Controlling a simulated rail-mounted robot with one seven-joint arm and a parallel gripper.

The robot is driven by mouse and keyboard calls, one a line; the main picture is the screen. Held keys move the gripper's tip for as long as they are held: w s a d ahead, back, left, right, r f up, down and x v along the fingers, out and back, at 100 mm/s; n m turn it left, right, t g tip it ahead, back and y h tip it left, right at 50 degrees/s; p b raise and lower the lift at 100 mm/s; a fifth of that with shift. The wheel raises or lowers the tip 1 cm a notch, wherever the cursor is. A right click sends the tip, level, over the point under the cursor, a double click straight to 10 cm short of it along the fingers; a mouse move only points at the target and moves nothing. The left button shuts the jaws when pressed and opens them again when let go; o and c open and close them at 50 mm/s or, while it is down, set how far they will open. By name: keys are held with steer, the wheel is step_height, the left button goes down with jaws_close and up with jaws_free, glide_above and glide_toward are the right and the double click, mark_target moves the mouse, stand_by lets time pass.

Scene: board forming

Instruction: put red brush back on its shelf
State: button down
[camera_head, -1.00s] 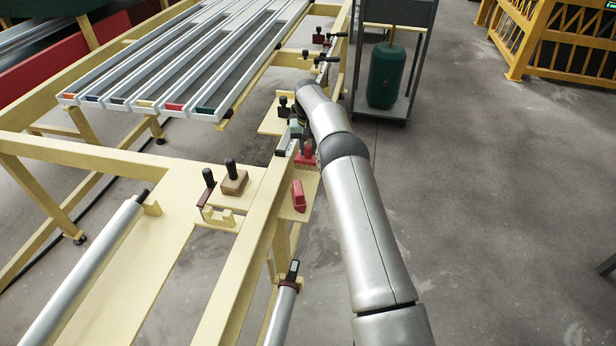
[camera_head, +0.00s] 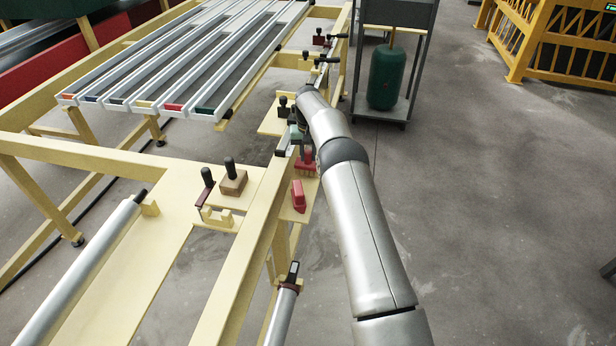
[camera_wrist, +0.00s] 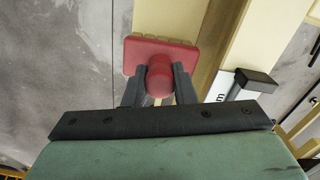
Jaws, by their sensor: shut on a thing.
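The red brush (camera_head: 305,163) is at the side shelf of the yellow frame, left of my forearm in the head view. In the wrist view the brush (camera_wrist: 190,55) shows a red block with a rounded red handle (camera_wrist: 160,80). My gripper (camera_wrist: 160,88) is shut on this handle, a dark finger on each side. The pale yellow side shelf (camera_head: 286,212) lies beside and below the brush. I cannot tell whether the brush touches it.
A red block-like tool (camera_head: 298,196) lies on the near part of the shelf, close to the brush. The frame rail (camera_head: 255,245) runs along the shelf's left. A wooden block with a black handle (camera_head: 233,182) stands left of the rail. Open floor lies to the right.

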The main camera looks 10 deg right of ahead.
steer(key=shift+f, duration=0.45)
steer(key=shift+f+b, duration=0.35)
steer(key=shift+b, duration=0.05)
steer(key=c, duration=0.8)
jaws_free()
steer(key=shift+r, duration=0.1)
step_height(320, 180, up, 17)
steer(key=p, duration=0.3)
steer(key=shift+r+p, duration=0.15)
steer(key=shift+p, duration=0.2)
